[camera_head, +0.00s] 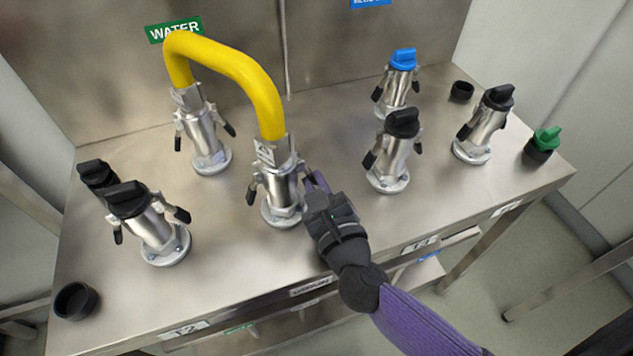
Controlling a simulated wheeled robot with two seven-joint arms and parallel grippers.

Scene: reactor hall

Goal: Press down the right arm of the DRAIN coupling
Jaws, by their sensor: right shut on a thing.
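A yellow hose (225,62) arches from the back-left coupling (205,140), below the green WATER sign (174,30), to the front-middle coupling (279,190). No DRAIN label is readable; the front-middle coupling is where my right gripper works. Its left arm (251,195) hangs down along the body. Its right arm is mostly hidden by my right gripper (318,186), which is shut at the coupling's right side, apparently on that arm. The fingertips are partly hidden by the gripper's own body. My left gripper is not in view.
Several capped couplings stand on the steel table (110,255): black-capped at front left (155,228), black-capped (394,160) and blue-capped (399,85) right of the hose, another (483,128) farther right. A loose black cap (75,300) lies front left. A green-topped plug (542,146) sits far right.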

